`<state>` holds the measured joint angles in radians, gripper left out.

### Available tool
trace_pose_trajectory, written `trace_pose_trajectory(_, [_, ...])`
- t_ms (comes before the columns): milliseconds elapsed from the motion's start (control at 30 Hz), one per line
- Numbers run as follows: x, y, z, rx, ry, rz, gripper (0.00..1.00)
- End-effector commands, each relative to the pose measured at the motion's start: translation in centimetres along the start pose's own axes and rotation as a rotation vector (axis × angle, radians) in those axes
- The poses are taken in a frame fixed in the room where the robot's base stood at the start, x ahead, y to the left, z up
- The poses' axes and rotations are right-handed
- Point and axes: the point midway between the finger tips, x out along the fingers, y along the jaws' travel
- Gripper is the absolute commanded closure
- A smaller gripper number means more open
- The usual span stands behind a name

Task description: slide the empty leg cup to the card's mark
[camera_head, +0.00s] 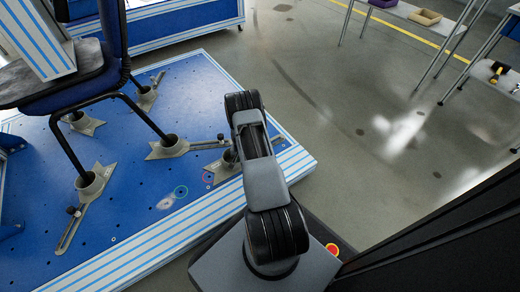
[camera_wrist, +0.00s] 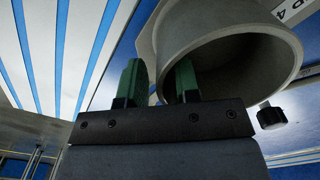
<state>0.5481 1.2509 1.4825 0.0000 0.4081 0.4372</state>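The empty leg cup (camera_head: 228,158) is a grey cup on the blue platform (camera_head: 125,215), partly hidden behind my arm in the head view. In the wrist view the cup (camera_wrist: 225,45) is large, its round mouth facing the camera with no leg in it. My gripper (camera_wrist: 160,84) has two green fingers astride the cup's near wall, one outside and one inside the mouth. A gap shows between them; whether they touch the wall is unclear. A teal ring mark (camera_head: 181,191) and a red ring mark (camera_head: 207,178) lie left of the cup. I cannot make out a card.
A chair (camera_head: 110,60) stands on the platform, its legs in other grey cups such as the front one (camera_head: 92,182). A black knob (camera_wrist: 270,116) sits beside the empty cup. The platform has striped edges. Open floor (camera_head: 330,110) lies to the right.

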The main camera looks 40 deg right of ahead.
Motion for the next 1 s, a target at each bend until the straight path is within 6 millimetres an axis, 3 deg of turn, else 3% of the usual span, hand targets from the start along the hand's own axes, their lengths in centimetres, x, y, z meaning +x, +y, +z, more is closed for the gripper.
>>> trace_pose_trajectory(633, [-5.4, 0.0, 0.0, 0.000, 0.000, 0.000, 0.70])
trace_pose_trajectory(1000, [-5.7, 0.0, 0.0, 0.000, 0.000, 0.000, 0.70])
